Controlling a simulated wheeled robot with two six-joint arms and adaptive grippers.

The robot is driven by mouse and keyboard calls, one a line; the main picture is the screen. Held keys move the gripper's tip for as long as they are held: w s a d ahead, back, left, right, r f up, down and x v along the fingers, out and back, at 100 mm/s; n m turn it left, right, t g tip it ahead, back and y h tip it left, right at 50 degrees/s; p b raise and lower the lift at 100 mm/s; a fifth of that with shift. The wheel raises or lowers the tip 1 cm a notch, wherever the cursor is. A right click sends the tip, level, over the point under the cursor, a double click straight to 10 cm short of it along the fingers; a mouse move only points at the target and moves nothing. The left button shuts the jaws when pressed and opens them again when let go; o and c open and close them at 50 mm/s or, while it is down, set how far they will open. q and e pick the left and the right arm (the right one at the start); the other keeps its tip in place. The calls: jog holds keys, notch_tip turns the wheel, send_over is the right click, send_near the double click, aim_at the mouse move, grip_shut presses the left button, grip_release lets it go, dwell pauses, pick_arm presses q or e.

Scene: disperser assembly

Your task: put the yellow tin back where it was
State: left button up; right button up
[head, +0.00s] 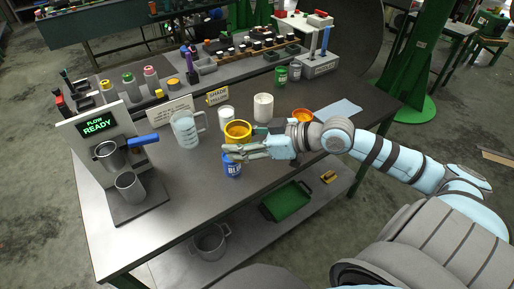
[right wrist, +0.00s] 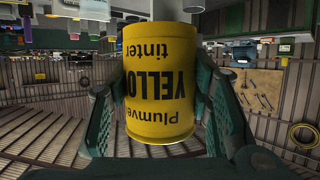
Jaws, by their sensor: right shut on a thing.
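The yellow tin (head: 238,130), open at the top with yellow inside, is held over the middle of the table. My right gripper (head: 236,150) is shut on it from the right. In the right wrist view the yellow tin (right wrist: 160,85) fills the space between both fingers (right wrist: 160,105), and its lettering reads upside down. In the head view the tin looks upright. A blue tin (head: 232,168) is just in front of and below the gripper, partly hidden by it. The exact gap between the yellow tin and the table cannot be told. My left gripper is not in view.
A white cup (head: 226,118) and a larger white pot (head: 263,107) stand behind. An orange-topped tin (head: 302,116) is near my right wrist. A glass jug (head: 186,130) and the dispenser (head: 97,127) are left. A shade sign (head: 217,96) stands behind. The front left tabletop (head: 190,190) is bare.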

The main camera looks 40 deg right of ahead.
jog(key=w+d+f+m+t+h, duration=0.1)
jog(key=w+d+f+m+h, duration=0.1)
jog(key=w+d+m+h, duration=0.5)
jog(key=w+d+f+m+t+h, duration=0.1)
jog(key=w+d+m+h, duration=0.45)
jog(key=d, duration=0.45)
jog(key=shift+n+g+h, duration=0.25)
jog(key=shift+g+h, duration=0.05)
jog(key=shift+h, duration=0.05)
notch_tip(320, 180, down, 20)
jog(key=b, duration=0.5)
jog(key=shift+s+d+r, duration=0.1)
jog(key=shift+s, duration=0.05)
jog(key=o, duration=1.4)
jog(key=shift+c, duration=0.2)
